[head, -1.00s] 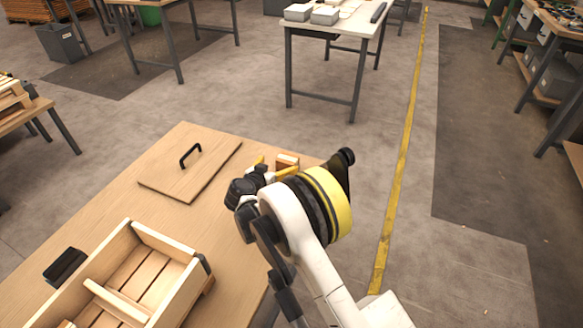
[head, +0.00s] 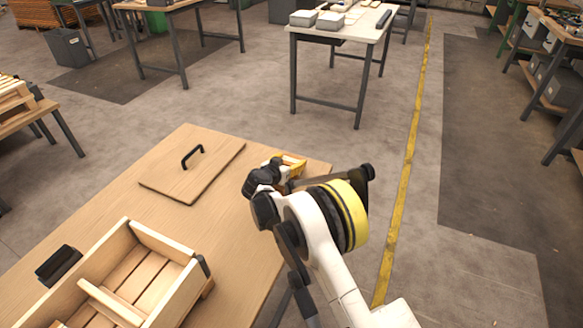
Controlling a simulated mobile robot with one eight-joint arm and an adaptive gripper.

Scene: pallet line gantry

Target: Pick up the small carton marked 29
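A small brown carton (head: 297,171) stands near the far right edge of the wooden table (head: 225,235). It is mostly hidden behind my gripper, and no number on it can be read. My gripper (head: 291,161), with black knuckles and yellow fingers, is right at the carton. The fingers overlap it in the picture. Whether they touch it or are closed on it cannot be told from here.
A flat wooden lid (head: 190,178) with a black handle lies left of my gripper. An open slatted wooden crate (head: 168,247) stands at the front left, with a black block (head: 58,265) beside it. Bare tabletop lies between crate and lid.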

